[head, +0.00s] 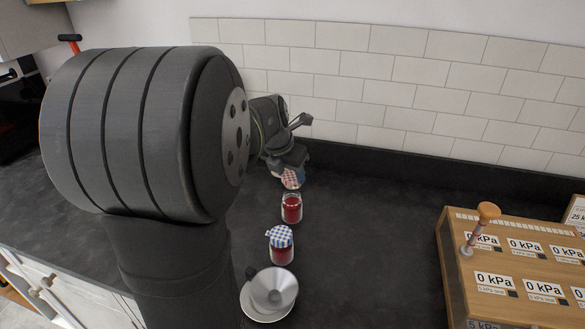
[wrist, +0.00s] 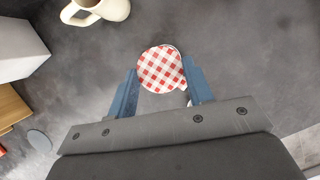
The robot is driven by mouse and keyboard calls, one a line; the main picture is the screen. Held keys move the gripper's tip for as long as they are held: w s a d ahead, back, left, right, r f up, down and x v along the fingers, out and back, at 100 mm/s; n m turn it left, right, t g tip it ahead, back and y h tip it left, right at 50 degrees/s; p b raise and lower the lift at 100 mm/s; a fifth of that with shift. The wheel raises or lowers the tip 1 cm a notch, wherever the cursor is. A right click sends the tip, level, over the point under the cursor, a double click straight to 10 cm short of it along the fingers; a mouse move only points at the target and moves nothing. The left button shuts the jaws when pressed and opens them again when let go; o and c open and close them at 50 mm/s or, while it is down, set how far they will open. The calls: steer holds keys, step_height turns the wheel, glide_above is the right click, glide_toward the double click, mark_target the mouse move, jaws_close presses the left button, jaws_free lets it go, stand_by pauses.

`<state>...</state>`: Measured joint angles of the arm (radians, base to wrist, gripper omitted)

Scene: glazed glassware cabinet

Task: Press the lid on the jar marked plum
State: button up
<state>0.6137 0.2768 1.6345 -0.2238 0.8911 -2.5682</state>
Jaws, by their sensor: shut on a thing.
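A red-and-white checked lid (wrist: 160,68) sits between the two blue fingers of my gripper (wrist: 163,78) in the wrist view. My gripper is shut on it. In the head view the checked lid (head: 291,179) shows just under my gripper, near the back wall. Whether a jar is under it, I cannot tell. An open-looking glass jar with red contents (head: 291,209) stands in front of it. Nearer still stands a jar with a blue-and-white checked lid (head: 281,246). No jar label is readable, so I cannot tell which is plum.
A wooden box with kPa labels (head: 510,255) and an orange-topped plunger (head: 487,215) stands at right. A cream mug (wrist: 108,9) is near the lid in the wrist view. The counter between jars and box is clear.

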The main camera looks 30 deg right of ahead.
steer(key=shift+f, duration=2.25)
steer(key=shift+f, duration=0.2)
stand_by(0.4)
steer(key=o, duration=1.5)
steer(key=shift+r, duration=3.5)
steer(key=shift+c, duration=0.3)
jaws_close()
